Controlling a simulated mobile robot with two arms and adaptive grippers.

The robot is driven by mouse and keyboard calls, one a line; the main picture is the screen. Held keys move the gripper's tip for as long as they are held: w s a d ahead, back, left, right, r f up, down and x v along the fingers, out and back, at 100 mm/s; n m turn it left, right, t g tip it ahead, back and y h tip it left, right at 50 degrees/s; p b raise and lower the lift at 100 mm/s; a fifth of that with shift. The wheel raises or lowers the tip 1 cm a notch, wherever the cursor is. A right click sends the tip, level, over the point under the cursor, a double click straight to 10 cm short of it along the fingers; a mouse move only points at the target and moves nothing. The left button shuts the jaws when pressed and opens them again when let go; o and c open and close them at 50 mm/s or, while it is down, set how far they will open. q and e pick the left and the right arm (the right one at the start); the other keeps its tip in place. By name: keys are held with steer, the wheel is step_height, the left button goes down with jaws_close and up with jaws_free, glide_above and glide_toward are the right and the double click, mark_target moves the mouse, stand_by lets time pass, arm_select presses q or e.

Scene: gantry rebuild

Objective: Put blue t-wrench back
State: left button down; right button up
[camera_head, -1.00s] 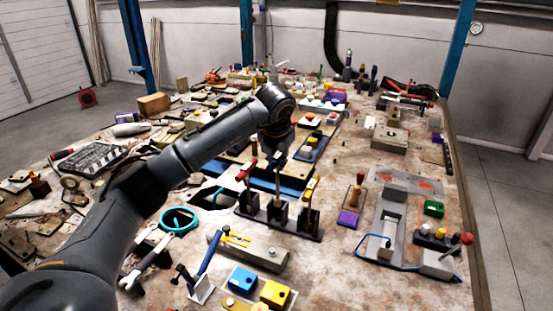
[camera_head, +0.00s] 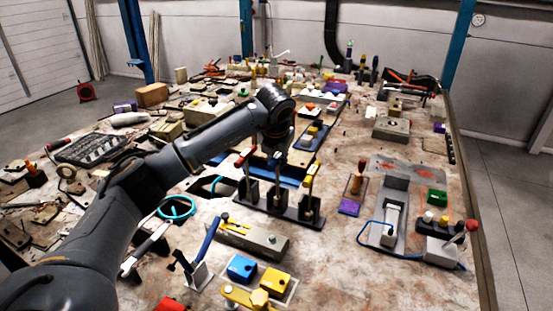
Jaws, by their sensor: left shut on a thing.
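A dark rack (camera_head: 262,207) stands mid-table with three upright T-wrenches in a row. The red-handled T-wrench (camera_head: 245,156) is on the left and the yellow-handled T-wrench (camera_head: 308,174) on the right. The blue T-wrench (camera_head: 277,157) is in line with the middle holder, its handle at the fingers. My left gripper (camera_head: 275,149) reaches in from the left, points down over the middle holder and is shut on the blue T-wrench. The fingers are small and partly hidden by the arm. I cannot tell how deep the shaft sits. My right gripper is out of view.
In front of the rack lie a grey block with a yellow tool (camera_head: 247,236), a blue lever (camera_head: 208,240), and blue and yellow blocks (camera_head: 275,282). A wooden-handled tool on a purple base (camera_head: 350,206) stands to the right.

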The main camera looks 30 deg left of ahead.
arm_select(q)
steer(key=shift+f, duration=0.3)
stand_by(0.6)
steer(key=shift+f+b, duration=0.65)
steer(key=shift+b, duration=0.05)
stand_by(0.3)
steer(key=c, duration=1.2)
jaws_free()
steer(key=v, duration=1.2)
